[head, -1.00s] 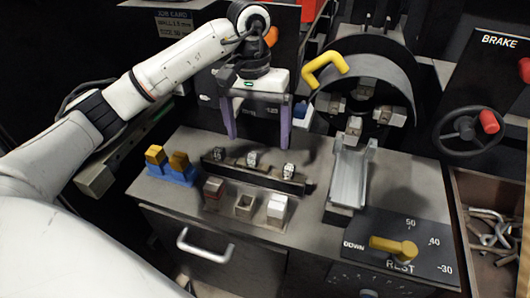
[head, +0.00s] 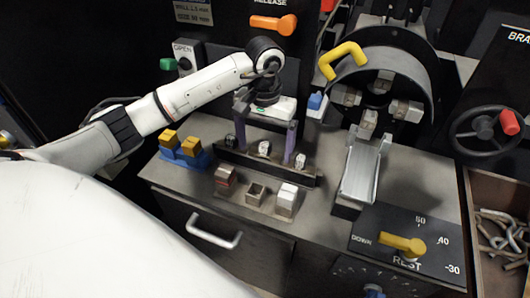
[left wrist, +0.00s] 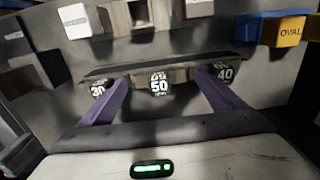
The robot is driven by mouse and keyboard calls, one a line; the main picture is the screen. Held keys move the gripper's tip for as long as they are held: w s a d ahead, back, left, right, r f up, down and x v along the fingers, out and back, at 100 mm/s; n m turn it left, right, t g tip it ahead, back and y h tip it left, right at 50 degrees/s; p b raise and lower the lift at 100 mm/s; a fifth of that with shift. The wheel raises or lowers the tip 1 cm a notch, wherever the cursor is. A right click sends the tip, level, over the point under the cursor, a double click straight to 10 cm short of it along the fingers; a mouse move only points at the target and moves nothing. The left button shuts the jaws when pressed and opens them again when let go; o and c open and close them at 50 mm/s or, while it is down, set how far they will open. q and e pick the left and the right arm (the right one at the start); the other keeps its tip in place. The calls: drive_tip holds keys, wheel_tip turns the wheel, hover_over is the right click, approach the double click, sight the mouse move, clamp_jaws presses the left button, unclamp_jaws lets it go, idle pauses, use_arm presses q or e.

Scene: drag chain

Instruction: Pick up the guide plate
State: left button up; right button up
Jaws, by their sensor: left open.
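A dark rack (head: 225,158) stands on the grey bench top and holds three small pieces in a row. In the left wrist view their dark faces read 30 (left wrist: 98,89), 50 (left wrist: 158,85) and 40 (left wrist: 224,74). I take these pieces for the guide plates. My left gripper (head: 266,154) is open and points down over the rack, its two purple fingers on either side of the middle piece (head: 264,148). In the left wrist view the 50 piece sits between the fingers, with space on both sides. My right gripper is not in view.
Blue holder with yellow blocks (head: 184,150) left of the rack. Several small blocks (head: 286,200) stand in front. A metal channel (head: 361,172) and a round chuck housing (head: 385,85) are to the right. A yellow lever (head: 402,244) is at front right; a hardware bin (head: 500,240) lies beyond.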

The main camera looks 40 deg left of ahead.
use_arm(q)
drive_tip(key=shift+c, duration=0.5)
drive_tip(key=c, duration=1.2)
drive_tip(key=shift+r, duration=0.1)
wheel_tip(320, 180, up, 10)
drive_tip(key=shift+f, duration=0.1)
